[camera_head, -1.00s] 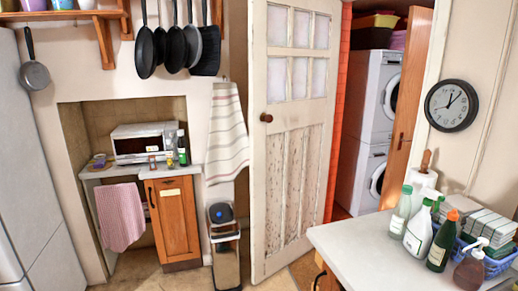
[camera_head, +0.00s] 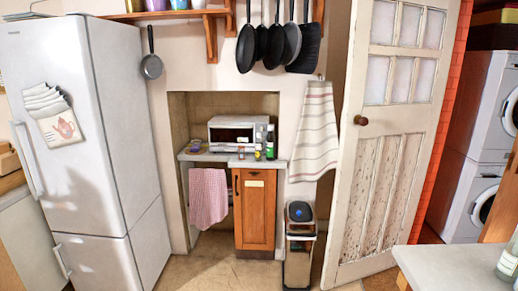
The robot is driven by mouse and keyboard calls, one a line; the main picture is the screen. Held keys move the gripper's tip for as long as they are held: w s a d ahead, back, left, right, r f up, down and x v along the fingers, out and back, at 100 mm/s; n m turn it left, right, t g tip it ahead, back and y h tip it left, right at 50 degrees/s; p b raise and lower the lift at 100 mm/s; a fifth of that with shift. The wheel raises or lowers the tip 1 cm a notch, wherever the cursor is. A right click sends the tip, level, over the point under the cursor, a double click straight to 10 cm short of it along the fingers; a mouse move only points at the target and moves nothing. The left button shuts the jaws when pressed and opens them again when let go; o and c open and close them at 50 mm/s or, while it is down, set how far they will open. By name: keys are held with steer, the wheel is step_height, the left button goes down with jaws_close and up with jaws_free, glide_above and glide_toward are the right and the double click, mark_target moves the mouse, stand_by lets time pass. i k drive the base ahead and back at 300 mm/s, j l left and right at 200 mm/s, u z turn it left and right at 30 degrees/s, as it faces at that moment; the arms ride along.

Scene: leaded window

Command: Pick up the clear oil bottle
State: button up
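Several small bottles stand on the counter in the wall niche, at the right front of the microwave. One is a tall bottle with a green lower part (camera_head: 270,144), and a smaller one (camera_head: 258,151) is beside it. They are too small for me to tell which, if any, is the clear oil bottle. A pale greenish bottle (camera_head: 508,262) is cut off by the right edge, on the near white worktop. My gripper is not in view.
The niche counter (camera_head: 205,157) holds a white microwave (camera_head: 236,131), with a pink towel (camera_head: 208,197) hanging below. A fridge (camera_head: 90,150) stands left, a bin (camera_head: 299,245) right of the cupboard. A white door (camera_head: 385,150) and worktop (camera_head: 440,268) are at right. Floor before the niche is clear.

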mark_target(258, 148)
steer(key=i+j+u, duration=0.1)
steer(key=i+u, duration=0.35)
steer(key=i, duration=1.4)
steer(key=i+j+z, duration=0.15)
steer(key=i+z, duration=0.35)
steer(key=i, duration=0.15)
steer(key=i+j+z, duration=0.45)
steer(key=i, duration=0.15)
steer(key=i+j+z, duration=0.95)
steer(key=j, duration=0.4)
